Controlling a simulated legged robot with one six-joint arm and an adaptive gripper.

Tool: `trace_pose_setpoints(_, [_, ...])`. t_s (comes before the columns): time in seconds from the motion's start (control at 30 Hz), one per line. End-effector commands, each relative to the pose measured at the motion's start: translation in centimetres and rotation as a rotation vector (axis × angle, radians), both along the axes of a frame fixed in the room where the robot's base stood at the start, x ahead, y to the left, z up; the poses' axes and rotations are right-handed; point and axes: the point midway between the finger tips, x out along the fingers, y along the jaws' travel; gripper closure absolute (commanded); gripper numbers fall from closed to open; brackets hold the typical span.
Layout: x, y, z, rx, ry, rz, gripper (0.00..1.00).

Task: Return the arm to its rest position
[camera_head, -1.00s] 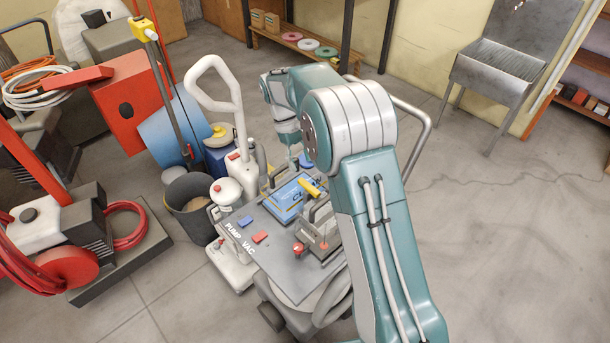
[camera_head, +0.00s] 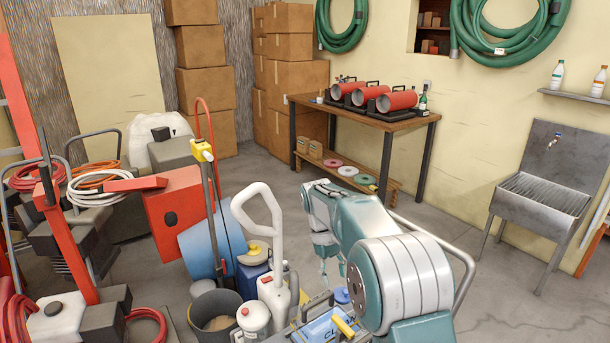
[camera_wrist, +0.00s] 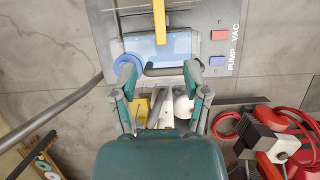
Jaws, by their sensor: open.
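My arm is folded, with its teal and white links at the lower right of the head view. My gripper (camera_wrist: 160,82) is open and empty in the wrist view, its two teal fingers spread apart. In the head view my gripper (camera_head: 325,270) hangs partly visible at the arm's end. Below it in the wrist view is the pump machine's grey panel (camera_wrist: 205,55), with a blue tray, a yellow handle (camera_wrist: 160,20) and a dark bar handle between the fingers. The gap to that handle cannot be judged exactly.
A white upright handle (camera_head: 276,225) stands left of my gripper, and a metal push bar curves behind my arm. A grey bucket (camera_head: 205,318) and red machines crowd the left. A workbench (camera_head: 350,112) holds red blowers. A metal sink (camera_head: 540,195) stands right; floor before it is clear.

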Motion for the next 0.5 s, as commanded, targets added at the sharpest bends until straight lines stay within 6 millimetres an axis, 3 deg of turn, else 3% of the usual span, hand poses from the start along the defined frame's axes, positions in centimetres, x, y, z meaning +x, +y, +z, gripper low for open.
trace_pose_setpoints(0.03, [-0.8, -0.4, 1.6, 0.007, -0.033, -0.016, 0.4])
trace_pose_setpoints(0.2, [-3.8, -1.8, 5.6, 0.033, -0.136, -0.075, 0.4])
trace_pose_setpoints(0.5, [-10.4, -3.7, 10.6, 0.081, -0.317, -0.185, 0.4])
